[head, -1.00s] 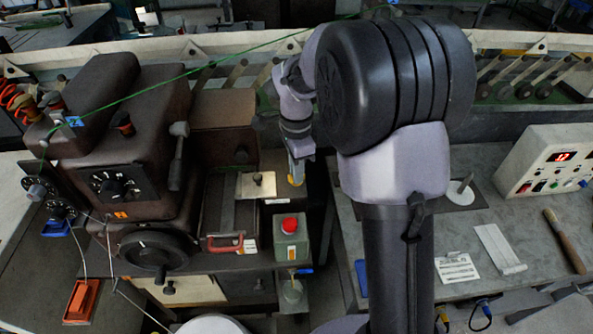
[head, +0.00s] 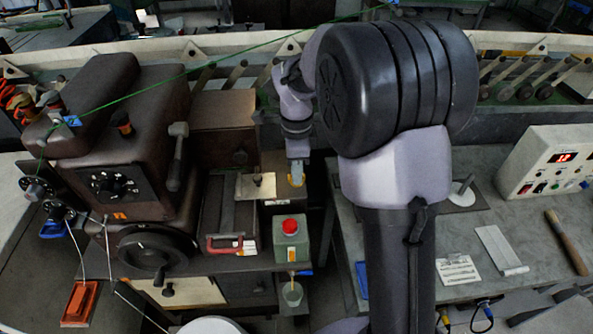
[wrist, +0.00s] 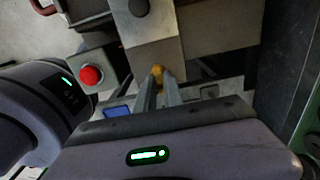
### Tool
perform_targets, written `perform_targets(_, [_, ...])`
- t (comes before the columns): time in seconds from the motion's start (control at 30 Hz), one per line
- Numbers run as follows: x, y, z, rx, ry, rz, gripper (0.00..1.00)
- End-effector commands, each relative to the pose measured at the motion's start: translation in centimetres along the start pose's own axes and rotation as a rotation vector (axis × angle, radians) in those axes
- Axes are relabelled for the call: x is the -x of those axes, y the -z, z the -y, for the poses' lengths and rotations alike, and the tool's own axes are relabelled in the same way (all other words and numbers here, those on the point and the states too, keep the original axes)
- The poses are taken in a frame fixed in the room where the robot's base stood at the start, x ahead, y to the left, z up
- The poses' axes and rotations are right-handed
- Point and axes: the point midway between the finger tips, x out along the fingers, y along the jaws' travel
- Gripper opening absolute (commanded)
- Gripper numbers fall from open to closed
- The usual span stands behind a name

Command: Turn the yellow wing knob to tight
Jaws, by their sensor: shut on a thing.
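The yellow wing knob (wrist: 157,71) shows as a small yellow tip between my fingers in the wrist view, at the edge of a grey metal block. In the head view a bit of the knob's yellow (head: 300,182) shows at the end of my gripper (head: 296,174), on the right side of the machine bench. My gripper (wrist: 163,84) is shut on the knob, with its two fingers close together around it. The fingers hide most of the knob, and I see no mark that tells its turn angle.
A box with a red button (head: 290,228) stands just in front of the knob. A brown machine with a handwheel (head: 153,251) is at the left. A grey table (head: 390,238) with a control box (head: 548,165) is at the right, across a dark gap.

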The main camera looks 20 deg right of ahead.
Motion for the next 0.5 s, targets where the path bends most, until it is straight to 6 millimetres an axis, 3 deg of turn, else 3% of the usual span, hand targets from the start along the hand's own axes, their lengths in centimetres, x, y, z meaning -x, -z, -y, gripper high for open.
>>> perform_targets(0.07, [0.07,0.0,0.05,-0.001,0.002,0.001,0.0])
perform_targets(0.1, [0.07,0.0,0.05,-0.001,0.002,0.001,0.2])
perform_targets(0.2, [0.06,-0.01,0.04,-0.001,0.001,0.001,0.34])
perform_targets(0.5, [0.32,-0.01,0.03,0.0,0.001,0.001,0.34])
